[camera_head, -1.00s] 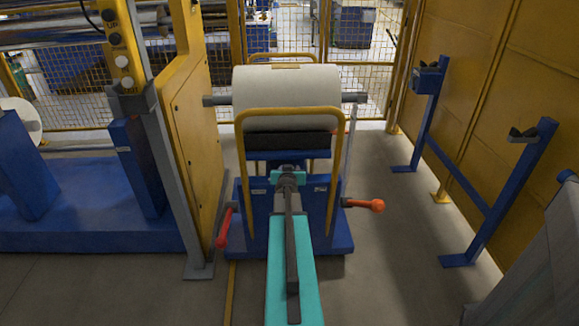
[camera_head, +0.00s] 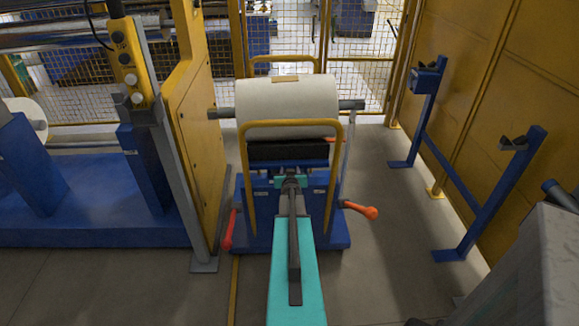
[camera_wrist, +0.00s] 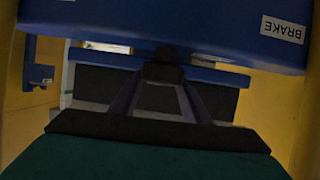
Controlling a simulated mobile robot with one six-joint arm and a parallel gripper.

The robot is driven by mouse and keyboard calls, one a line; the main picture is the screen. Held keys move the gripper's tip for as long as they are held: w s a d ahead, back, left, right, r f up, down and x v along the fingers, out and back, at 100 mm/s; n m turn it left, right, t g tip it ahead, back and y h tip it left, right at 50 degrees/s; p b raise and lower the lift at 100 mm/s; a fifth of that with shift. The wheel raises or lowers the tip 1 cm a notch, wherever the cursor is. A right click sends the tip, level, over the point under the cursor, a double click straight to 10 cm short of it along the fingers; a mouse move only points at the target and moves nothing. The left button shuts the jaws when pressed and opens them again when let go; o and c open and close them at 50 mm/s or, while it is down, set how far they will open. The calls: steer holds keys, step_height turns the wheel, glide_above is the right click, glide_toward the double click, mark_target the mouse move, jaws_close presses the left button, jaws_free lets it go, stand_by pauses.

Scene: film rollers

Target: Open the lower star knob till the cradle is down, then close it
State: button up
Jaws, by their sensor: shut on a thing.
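The trolley (camera_head: 330,238) stands ahead in the head view. A pale roll (camera_head: 290,108) lies over its black cradle (camera_head: 290,150), behind the yellow front handle (camera_head: 292,123). My turquoise arm reaches to the middle of the trolley's front. My gripper (camera_head: 289,183) is there, low and in front of the cradle. In the wrist view the gripper fingers (camera_wrist: 162,82) close on a small dark star knob (camera_wrist: 160,67), which is mostly hidden and too dark to make out in shape. A blue panel with an upside-down BRAKE label (camera_wrist: 283,28) hangs just above.
Red-orange levers stick out at the trolley's left (camera_head: 229,228) and right (camera_head: 362,210). A yellow machine panel (camera_head: 197,135) stands close on the left. A blue stand (camera_head: 480,215) and yellow wall are on the right. Floor between trolley and stand is clear.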

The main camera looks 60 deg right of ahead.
steer(key=shift+s+a+n+t+y+p, duration=0.1)
steer(key=shift+s+n+t+y+p, duration=0.35)
steer(key=shift+p, duration=4.95)
steer(key=p, duration=0.3)
steer(key=n+t+p, duration=0.1)
steer(key=p, duration=0.3)
steer(key=shift+s+a+f+y, duration=0.15)
steer(key=shift+a+f+y, duration=0.1)
steer(key=shift+y, duration=0.1)
steer(key=shift+f+n+t+y+p, duration=0.1)
steer(key=shift+n+t+y+p, duration=0.2)
steer(key=shift+p, duration=1)
steer(key=shift+a+f+n+t+y, duration=0.1)
steer(key=shift+a+n+t+y, duration=0.1)
steer(key=shift+n+t+y, duration=0.25)
steer(key=o, duration=1)
steer(key=shift+o, duration=0.2)
steer(key=shift+a+r, duration=0.1)
steer(key=shift+r, duration=0.15)
